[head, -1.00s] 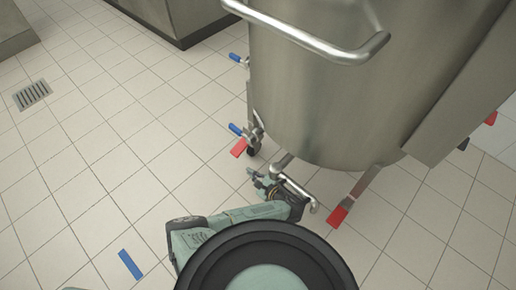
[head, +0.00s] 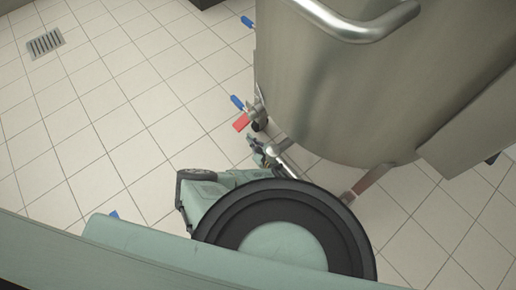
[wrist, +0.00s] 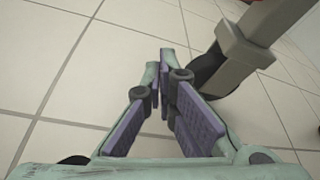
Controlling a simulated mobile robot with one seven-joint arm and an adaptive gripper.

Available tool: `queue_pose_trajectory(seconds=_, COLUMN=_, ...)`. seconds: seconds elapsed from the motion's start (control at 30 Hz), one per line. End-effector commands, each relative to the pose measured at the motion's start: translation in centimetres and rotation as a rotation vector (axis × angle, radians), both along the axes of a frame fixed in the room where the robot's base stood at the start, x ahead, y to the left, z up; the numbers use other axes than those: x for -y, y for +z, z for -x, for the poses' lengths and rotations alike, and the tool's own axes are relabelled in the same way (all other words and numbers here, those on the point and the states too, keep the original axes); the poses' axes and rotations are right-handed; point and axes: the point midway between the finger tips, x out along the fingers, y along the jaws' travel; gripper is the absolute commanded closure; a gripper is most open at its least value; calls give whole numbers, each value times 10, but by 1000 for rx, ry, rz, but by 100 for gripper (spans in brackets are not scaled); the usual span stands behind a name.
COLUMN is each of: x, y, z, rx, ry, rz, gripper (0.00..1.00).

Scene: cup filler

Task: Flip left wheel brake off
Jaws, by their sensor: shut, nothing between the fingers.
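The red brake pedal (head: 242,121) sticks out low from the left caster of the steel tank (head: 340,90). The dark caster wheel (head: 261,125) sits beside it. My gripper (head: 254,141) is low by the floor, just below the pedal in the head view, with a small gap seeming to remain. In the wrist view my gripper (wrist: 166,62) has its purple-padded fingers together with nothing between them. A metal leg (wrist: 262,28) with a dark wheel (wrist: 209,72) stands just right of the fingertips. I cannot tell whether they touch.
A blue lever (head: 237,102) sits above the pedal, and another blue handle (head: 247,22) is higher on the tank. The tank's handle bar (head: 360,25) overhangs above. A second leg (head: 368,180) stands at right. Tiled floor with a drain (head: 45,43) is free at left.

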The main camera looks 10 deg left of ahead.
Motion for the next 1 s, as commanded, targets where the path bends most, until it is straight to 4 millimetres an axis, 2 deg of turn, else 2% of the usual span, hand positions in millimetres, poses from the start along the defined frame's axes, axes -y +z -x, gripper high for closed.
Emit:
queue_pose_trajectory(seconds=0.1, x=-18, y=-11, z=-17, rx=1, ry=2, rz=-1, gripper=100)
queue_pose_trajectory(seconds=0.13, x=-17, y=1, z=-14, rx=1, ry=1, rz=1, gripper=100)
queue_pose_trajectory(seconds=0.2, x=-19, y=12, z=-10, rx=2, ry=0, rz=3, gripper=100)
queue_pose_trajectory(seconds=0.4, x=-22, y=28, z=-5, rx=1, ry=0, rz=2, gripper=100)
queue_pose_trajectory(seconds=0.83, x=-23, y=31, z=-4, rx=0, ry=1, rz=0, gripper=100)
queue_pose_trajectory(seconds=1.0, x=-23, y=33, z=-14, rx=-16, ry=-1, rz=-16, gripper=100)
